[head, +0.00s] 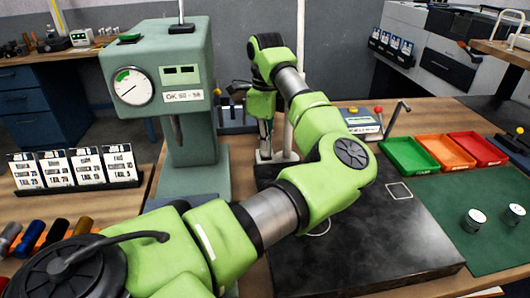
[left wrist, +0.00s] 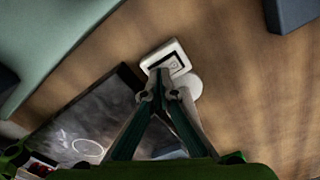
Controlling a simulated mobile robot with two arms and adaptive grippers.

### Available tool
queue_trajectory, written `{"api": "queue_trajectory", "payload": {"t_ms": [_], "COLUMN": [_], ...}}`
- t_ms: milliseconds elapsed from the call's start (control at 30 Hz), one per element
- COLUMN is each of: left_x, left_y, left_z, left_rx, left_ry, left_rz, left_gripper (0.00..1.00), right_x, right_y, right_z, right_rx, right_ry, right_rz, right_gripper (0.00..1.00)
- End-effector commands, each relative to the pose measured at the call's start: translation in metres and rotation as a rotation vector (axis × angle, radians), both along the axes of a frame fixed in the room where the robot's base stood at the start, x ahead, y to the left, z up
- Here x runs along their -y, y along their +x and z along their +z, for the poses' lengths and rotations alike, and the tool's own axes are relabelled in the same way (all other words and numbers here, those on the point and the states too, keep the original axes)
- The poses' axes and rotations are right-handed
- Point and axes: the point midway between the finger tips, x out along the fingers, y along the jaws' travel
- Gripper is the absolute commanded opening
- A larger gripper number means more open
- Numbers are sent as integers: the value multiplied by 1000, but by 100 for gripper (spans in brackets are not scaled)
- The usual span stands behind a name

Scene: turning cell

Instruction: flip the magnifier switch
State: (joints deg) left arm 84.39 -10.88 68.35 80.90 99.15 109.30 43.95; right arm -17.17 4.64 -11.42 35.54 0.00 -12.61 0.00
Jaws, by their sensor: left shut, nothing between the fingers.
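The magnifier switch (left wrist: 174,62) is a small white box with a dark-framed rocker, and it shows in the left wrist view just beyond my fingertips. My left gripper (left wrist: 162,84) is shut and empty, with its fingertips at the near edge of the switch; I cannot tell whether they touch it. In the head view my left gripper (head: 265,148) points down behind the dark plate, beside a white post (head: 289,138). The switch is mostly hidden there by the gripper. My right gripper is not in view.
A green press with a dial (head: 165,85) stands left of the gripper. A dark stone plate (head: 400,245) lies in front. Green (head: 408,166), orange and red trays sit at the right. A round white piece (left wrist: 191,86) is beside the switch.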

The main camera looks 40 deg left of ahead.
Motion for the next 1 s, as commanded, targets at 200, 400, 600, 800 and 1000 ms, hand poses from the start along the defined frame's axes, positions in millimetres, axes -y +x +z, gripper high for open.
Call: {"api": "queue_trajectory", "payload": {"t_ms": [200, 400, 600, 800, 1000], "left_x": [0, 0, 0, 0, 0], "left_y": [0, 0, 0, 0, 0], "left_z": [-4, -7, -6, 8, 25], "left_rx": [0, -1, -2, 0, 0], "left_ry": [0, 0, -1, -1, 0], "left_rz": [0, 0, 0, 0, 0], "left_gripper": [0, 0, 0, 0, 0], "right_x": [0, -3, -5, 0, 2], "right_y": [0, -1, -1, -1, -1], "right_z": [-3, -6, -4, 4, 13], "right_rx": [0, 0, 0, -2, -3], "right_ry": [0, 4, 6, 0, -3], "right_rz": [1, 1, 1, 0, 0], "right_gripper": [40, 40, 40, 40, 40]}}
